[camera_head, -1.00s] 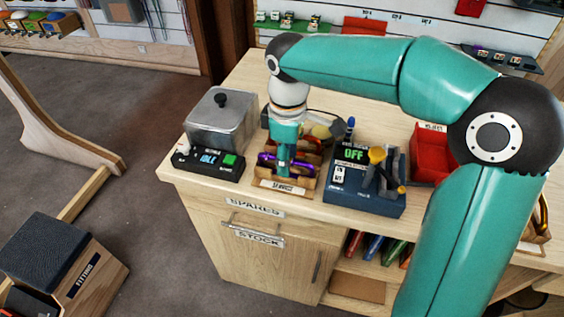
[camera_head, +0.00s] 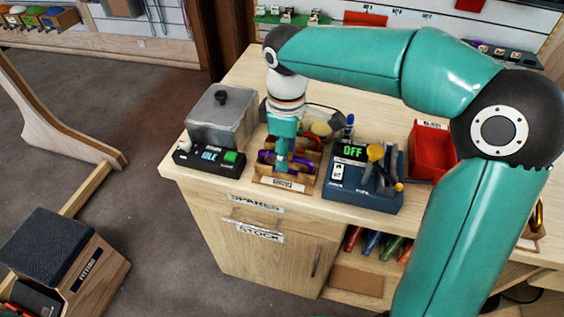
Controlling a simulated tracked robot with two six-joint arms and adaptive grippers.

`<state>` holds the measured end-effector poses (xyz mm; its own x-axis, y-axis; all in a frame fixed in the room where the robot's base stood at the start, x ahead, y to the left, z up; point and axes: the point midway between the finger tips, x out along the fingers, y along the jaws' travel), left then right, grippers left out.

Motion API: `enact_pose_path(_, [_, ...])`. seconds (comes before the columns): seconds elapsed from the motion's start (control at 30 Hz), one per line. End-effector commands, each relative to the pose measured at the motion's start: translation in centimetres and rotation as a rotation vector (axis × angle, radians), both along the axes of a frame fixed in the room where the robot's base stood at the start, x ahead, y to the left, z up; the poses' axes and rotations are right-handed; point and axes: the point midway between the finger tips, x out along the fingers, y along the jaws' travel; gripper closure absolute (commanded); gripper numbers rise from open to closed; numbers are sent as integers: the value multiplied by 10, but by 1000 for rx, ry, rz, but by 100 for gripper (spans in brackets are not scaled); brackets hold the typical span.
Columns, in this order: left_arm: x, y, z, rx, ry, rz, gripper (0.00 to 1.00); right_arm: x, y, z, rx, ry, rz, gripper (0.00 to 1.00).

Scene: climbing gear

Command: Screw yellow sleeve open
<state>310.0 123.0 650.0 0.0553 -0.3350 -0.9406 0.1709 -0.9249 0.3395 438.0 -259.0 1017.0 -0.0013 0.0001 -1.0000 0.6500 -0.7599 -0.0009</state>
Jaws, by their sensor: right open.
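A small wooden rack (camera_head: 285,184) with a label on its front stands on the bench, holding a purple carabiner (camera_head: 268,156) and an orange-red one (camera_head: 307,141). I cannot make out a yellow sleeve on either; my gripper covers part of the rack. My right gripper (camera_head: 282,161) points down over the rack, its teal fingers beside the purple carabiner and open. Whether the fingers touch the carabiner is too small to tell. My left gripper is out of view.
Left of the rack are a grey metal box (camera_head: 222,122) and a black panel reading IDLE (camera_head: 207,158). Right of it is a blue device reading OFF (camera_head: 360,193) with a yellow knob (camera_head: 375,153), then a red bin (camera_head: 430,148). The bench's front edge is close.

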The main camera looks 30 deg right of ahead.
Motion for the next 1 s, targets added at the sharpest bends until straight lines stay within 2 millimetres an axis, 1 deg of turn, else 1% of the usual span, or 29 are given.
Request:
enact_pose_path(0.57, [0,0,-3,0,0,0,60,-6,6,-1,1,-1,-1,54])
enact_pose_path(1.0, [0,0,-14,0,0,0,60,-6,6,-16,1,2,-1,54])
